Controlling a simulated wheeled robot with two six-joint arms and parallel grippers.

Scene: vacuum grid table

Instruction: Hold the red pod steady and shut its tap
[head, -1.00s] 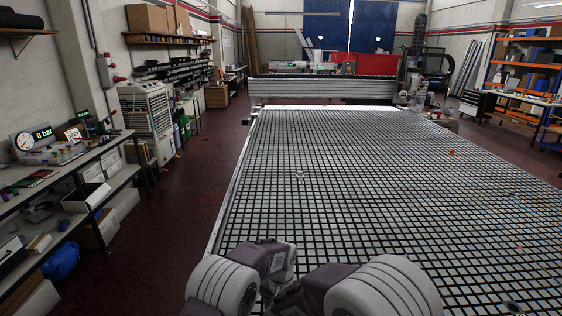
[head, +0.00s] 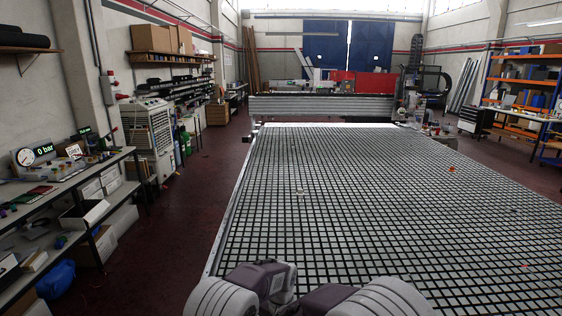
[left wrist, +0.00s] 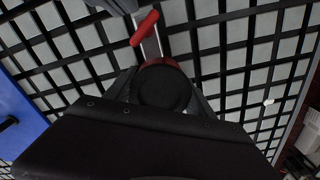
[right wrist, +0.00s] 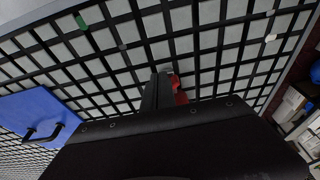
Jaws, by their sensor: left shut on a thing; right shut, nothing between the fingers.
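The red pod (left wrist: 165,62) shows in the left wrist view as a red rim around a round black top, on the gridded table (left wrist: 232,60). My left gripper (left wrist: 165,95) is shut on it, its fingers at the sides and partly hidden by the black gripper body. A red tap handle (left wrist: 145,28) stands out slanted beyond the pod. In the right wrist view my right gripper (right wrist: 160,85) is shut and empty. A red part (right wrist: 180,88) is right beside its fingertips; I cannot tell whether they touch. In the head view my arms hide the pod and both grippers.
A blue panel with a black handle (right wrist: 42,110) lies left in the right wrist view. A small green piece (right wrist: 81,22) is on the grid. Side shelves show a "0 bar" readout (head: 44,150). Most of the table (head: 340,195) is clear, with a small orange piece (head: 452,169).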

